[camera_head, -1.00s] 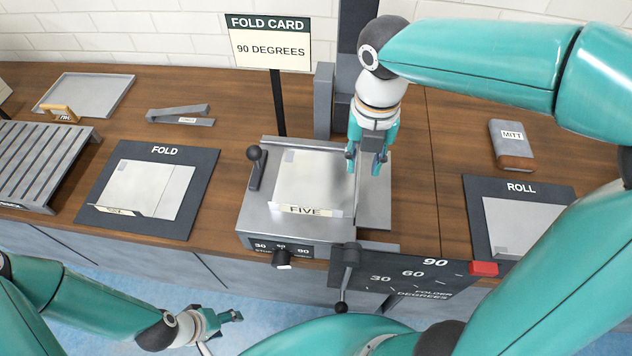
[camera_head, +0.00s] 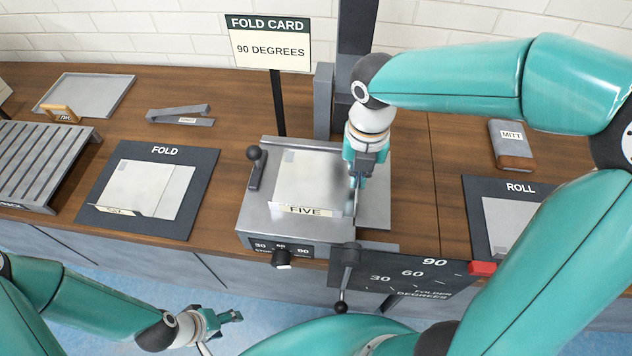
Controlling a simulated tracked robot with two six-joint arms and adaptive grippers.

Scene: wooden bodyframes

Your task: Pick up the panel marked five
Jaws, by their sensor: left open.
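The panel marked FIVE (camera_head: 300,180) is a pale flat sheet with a turned-up front strip that bears its name. It lies on the grey folder machine (camera_head: 262,215) in the middle of the bench. My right gripper (camera_head: 354,200) points down at the panel's right edge. Its fingers overlap in this view, so I cannot tell whether they touch or grip the panel. My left gripper (camera_head: 234,316) is open and empty, low in front of the bench and well apart from the panel.
The FOLD CARD sign (camera_head: 268,45) reads 90 DEGREES. The degree plate (camera_head: 410,275) with a red marker hangs in front. FOLD mat (camera_head: 200,165), rack (camera_head: 40,160) and ROLL mat (camera_head: 480,210) lie to the sides.

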